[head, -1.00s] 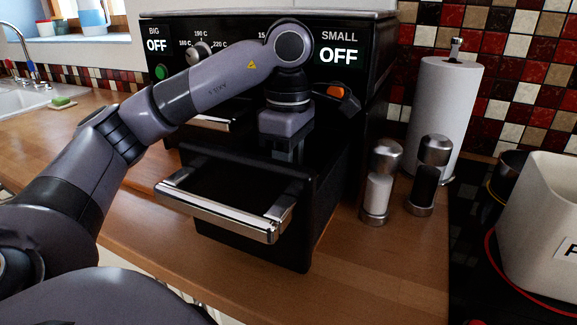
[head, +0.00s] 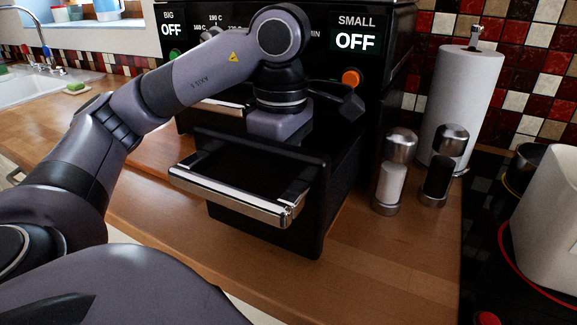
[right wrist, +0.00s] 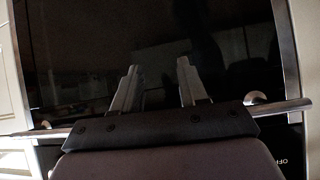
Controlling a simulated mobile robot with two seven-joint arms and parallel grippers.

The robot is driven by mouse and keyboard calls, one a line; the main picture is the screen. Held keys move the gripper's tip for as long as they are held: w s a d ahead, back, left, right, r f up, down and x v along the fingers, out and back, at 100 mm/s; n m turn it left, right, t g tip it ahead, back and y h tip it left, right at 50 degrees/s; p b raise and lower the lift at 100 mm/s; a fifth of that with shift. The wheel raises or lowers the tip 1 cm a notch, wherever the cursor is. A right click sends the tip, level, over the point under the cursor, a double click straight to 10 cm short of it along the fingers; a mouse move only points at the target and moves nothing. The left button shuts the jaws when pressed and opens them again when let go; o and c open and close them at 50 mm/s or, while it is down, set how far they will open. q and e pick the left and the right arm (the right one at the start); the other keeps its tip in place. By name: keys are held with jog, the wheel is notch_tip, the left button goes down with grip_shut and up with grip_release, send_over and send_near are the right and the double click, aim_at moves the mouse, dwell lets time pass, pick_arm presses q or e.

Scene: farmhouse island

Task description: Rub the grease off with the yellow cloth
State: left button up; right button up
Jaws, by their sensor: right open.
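No yellow cloth and no grease can be made out in either view. In the head view my left gripper (head: 280,138) points down over the open black drawer (head: 262,230) of the oven unit. Its palm is at the drawer's level and its fingers are hidden, so their state and anything between them cannot be seen. In the right wrist view my right gripper (right wrist: 158,80) is open and empty, its two fingers apart in front of a dark glass door (right wrist: 90,50) with a metal bar handle (right wrist: 285,107).
A chrome handle (head: 232,200) fronts the drawer. Salt (head: 389,185) and pepper (head: 437,180) shakers and a paper towel roll (head: 455,95) stand right of it. A white container (head: 550,220) is at far right. A green sponge (head: 76,87) lies by the sink (head: 30,82).

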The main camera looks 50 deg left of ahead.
pick_arm(q)
jog(key=shift+s, duration=0.1)
dwell(0.3)
jog(key=shift+r+p, duration=0.4)
jog(key=shift+p, duration=0.1)
jog(key=shift+w+a+p, duration=0.2)
jog(key=shift+w+a, duration=0.1)
jog(key=shift+w, duration=0.75)
jog(key=shift+w+a+p, duration=0.25)
jog(key=shift+w+a, duration=0.05)
jog(key=shift+w, duration=0.7)
jog(key=shift+w+a+p, duration=0.2)
jog(key=shift+w+a, duration=0.1)
jog(key=shift+w, duration=0.75)
jog(key=shift+f+b, duration=0.3)
jog(key=shift+f, duration=0.15)
jog(key=shift+s+d, duration=0.3)
jog(key=shift+s, duration=0.75)
jog(key=shift+s+d, duration=0.35)
jog(key=shift+s, duration=0.65)
jog(key=shift+s+d, duration=0.3)
jog(key=shift+s, duration=0.75)
